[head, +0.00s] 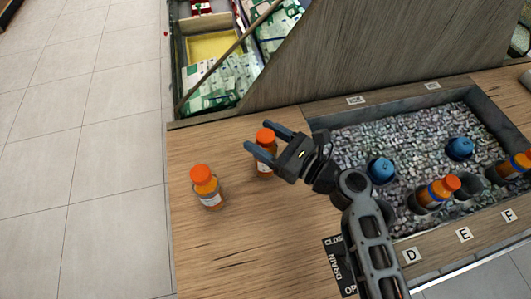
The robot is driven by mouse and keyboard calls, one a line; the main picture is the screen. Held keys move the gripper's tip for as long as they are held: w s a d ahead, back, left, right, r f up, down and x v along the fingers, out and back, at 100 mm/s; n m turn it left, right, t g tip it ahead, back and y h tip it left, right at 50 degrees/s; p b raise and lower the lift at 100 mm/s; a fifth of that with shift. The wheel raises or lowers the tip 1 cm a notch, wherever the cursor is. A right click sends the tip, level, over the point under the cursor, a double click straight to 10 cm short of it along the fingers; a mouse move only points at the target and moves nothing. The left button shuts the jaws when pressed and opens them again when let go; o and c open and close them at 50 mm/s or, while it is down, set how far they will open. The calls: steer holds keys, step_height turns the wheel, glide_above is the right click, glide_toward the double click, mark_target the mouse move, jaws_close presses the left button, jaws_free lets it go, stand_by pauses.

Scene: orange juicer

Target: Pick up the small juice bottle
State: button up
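Two small juice bottles with orange caps and white labels stand upright on the wooden counter (215,245). One juice bottle (205,188) stands in the open at the left, clear of the gripper. The other juice bottle (265,136) is at my gripper (258,136). Its cap shows between the two spread fingers, and the near finger hides part of its body. My gripper is open; I see no clear contact, and cannot tell whether the fingers are around the bottle or above it.
A sunken bin of crushed ice (345,140) lies right of the gripper, holding more orange bottles (438,190) and blue-capped ones (381,170). A wooden partition (350,55) rises behind. The counter's left edge drops to the tiled floor (80,170). The near-left counter is bare.

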jaws_close()
stand_by(0.4)
steer(key=shift+r, duration=0.1)
